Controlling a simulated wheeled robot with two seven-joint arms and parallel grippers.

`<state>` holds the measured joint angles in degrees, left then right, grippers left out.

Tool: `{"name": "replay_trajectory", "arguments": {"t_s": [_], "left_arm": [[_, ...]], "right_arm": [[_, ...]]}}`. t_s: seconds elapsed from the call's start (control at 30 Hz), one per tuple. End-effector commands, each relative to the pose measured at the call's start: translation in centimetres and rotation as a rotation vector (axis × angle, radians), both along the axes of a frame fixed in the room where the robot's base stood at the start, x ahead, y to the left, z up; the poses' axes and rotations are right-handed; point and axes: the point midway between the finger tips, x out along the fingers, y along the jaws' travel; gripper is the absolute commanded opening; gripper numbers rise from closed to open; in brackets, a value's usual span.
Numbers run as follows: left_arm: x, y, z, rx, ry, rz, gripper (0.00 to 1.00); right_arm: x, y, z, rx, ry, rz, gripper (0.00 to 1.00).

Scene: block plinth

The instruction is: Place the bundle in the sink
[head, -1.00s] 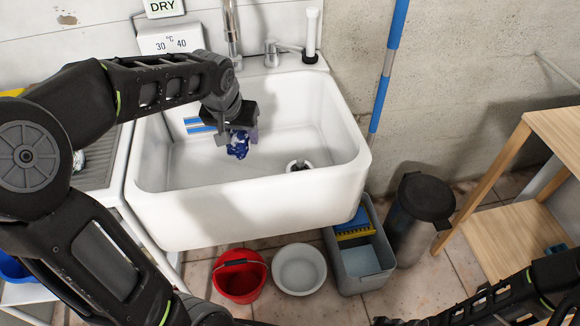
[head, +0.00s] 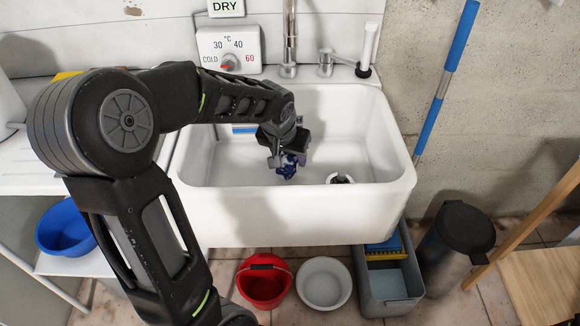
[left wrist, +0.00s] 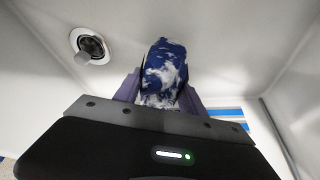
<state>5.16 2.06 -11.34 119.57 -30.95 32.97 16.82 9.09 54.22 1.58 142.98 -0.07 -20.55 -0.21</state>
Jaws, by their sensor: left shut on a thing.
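The bundle (head: 287,166) is dark blue with white blotches. My left gripper (head: 291,155) is shut on it, over the basin of the white sink (head: 290,215). In the left wrist view the bundle (left wrist: 164,72) sits between the two purple-grey fingers of the gripper (left wrist: 160,95). The sink floor and drain show beyond it. I cannot tell whether the bundle touches the sink floor. My right gripper is not in view.
The drain (head: 340,178) is at the sink's right. A tap (head: 289,50) and a soap pump (head: 325,62) stand behind it. Below are a red bucket (head: 265,288), a white bowl (head: 324,283) and a grey bin (head: 390,285). A blue pole (head: 440,95) leans at right.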

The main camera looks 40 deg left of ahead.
Motion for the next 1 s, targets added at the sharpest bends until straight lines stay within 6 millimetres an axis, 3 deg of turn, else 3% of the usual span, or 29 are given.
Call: {"name": "replay_trajectory", "arguments": {"t_s": [0.23, 0.53, 0.93, 0.97, 1.0], "left_arm": [[0.0, 0.0, -0.1, 0.001, -0.002, 0.0, 0.0], [0.0, 0.0, -3.6, 0.0, 0.0, 0.0, 0.0], [0.0, 0.0, -4.1, 0.0, -0.002, 0.0, 0.0], [0.0, 0.0, -4.0, 0.0, -0.001, 0.0, 0.49], [0.0, 0.0, -3.9, 0.0, -0.001, 0.0, 0.53]], "right_arm": [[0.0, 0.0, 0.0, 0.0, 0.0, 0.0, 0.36], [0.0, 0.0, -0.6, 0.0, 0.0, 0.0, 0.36], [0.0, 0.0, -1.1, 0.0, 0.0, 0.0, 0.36], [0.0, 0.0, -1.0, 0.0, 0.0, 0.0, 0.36], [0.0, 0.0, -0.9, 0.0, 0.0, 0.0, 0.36]]}}
